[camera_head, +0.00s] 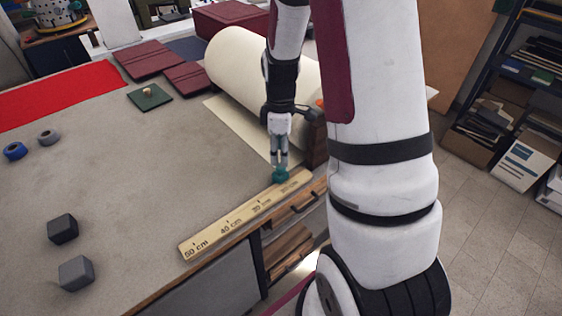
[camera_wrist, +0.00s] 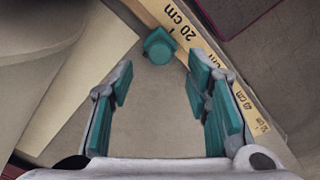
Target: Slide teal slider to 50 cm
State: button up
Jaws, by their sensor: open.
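The teal slider (camera_head: 281,176) sits at the edge of the wooden ruler (camera_head: 245,214), near its 20 cm mark. The ruler's marks run to 50 cm at its near left end. In the wrist view the slider (camera_wrist: 158,46) is a small teal knob beside the "20 cm" print on the ruler (camera_wrist: 177,28). My gripper (camera_head: 279,162) is just above the slider in the head view. In the wrist view my gripper (camera_wrist: 162,80) has its teal-padded fingers spread wide, with nothing between them. The slider shows just beyond the fingertips; contact cannot be told.
A large cream roll (camera_head: 240,62) lies behind my gripper, with a dark wooden block (camera_head: 315,138) to the right. Two grey cubes (camera_head: 63,228) (camera_head: 76,273) lie left of the ruler's 50 cm end. The table (camera_head: 170,170) beside the ruler is clear.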

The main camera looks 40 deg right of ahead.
aim_at(281, 172)
jog(key=shift+f, duration=2.55)
jog(key=shift+c, duration=0.6)
grip_shut()
